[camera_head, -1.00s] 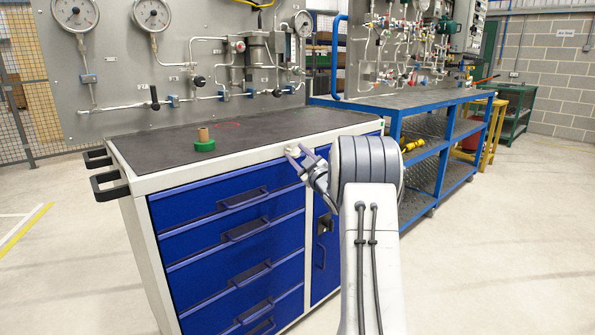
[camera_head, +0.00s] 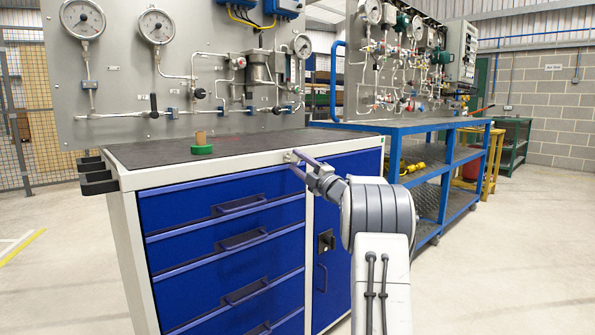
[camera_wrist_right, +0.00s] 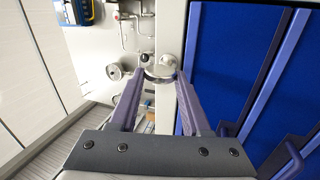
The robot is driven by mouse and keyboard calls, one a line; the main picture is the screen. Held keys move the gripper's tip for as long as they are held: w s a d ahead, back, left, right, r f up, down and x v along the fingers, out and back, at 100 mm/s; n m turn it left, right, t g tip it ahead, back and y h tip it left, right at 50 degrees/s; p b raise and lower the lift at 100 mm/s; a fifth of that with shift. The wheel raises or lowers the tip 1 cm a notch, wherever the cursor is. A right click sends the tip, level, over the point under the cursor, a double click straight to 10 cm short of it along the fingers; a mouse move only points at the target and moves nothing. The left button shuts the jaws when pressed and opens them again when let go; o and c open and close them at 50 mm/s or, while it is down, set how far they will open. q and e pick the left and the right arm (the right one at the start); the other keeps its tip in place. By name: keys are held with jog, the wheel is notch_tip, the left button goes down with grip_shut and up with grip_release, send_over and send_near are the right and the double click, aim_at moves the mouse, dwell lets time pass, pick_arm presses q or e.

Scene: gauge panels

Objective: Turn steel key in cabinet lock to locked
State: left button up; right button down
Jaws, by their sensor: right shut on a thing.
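The cabinet (camera_head: 225,210) has a pale frame, blue drawers and a narrow blue door. My right gripper (camera_head: 293,161) reaches its top front rail, near the top of the door. In the right wrist view its two fingertips are shut on a small silvery, rounded piece, which looks like the steel key (camera_wrist_right: 160,73). A round metal fitting, perhaps the lock (camera_wrist_right: 168,61), shows just beyond it on the pale rail. Whether the key sits in it, and its angle, I cannot tell. My left gripper is not in view.
A green-based object (camera_head: 201,149) stands on the dark cabinet top. A black latch (camera_head: 326,241) is on the door. A gauge panel (camera_head: 120,70) rises behind, and a blue bench (camera_head: 410,125) stands to the right.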

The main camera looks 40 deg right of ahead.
jog(key=shift+f+n+y, duration=0.1)
jog(key=shift+n+y, duration=0.2)
jog(key=shift+n, duration=0.5)
jog(key=shift+c, duration=1.8)
grip_release()
jog(key=v, duration=1)
jog(key=shift+s+p, duration=0.2)
jog(key=shift+p, duration=0.25)
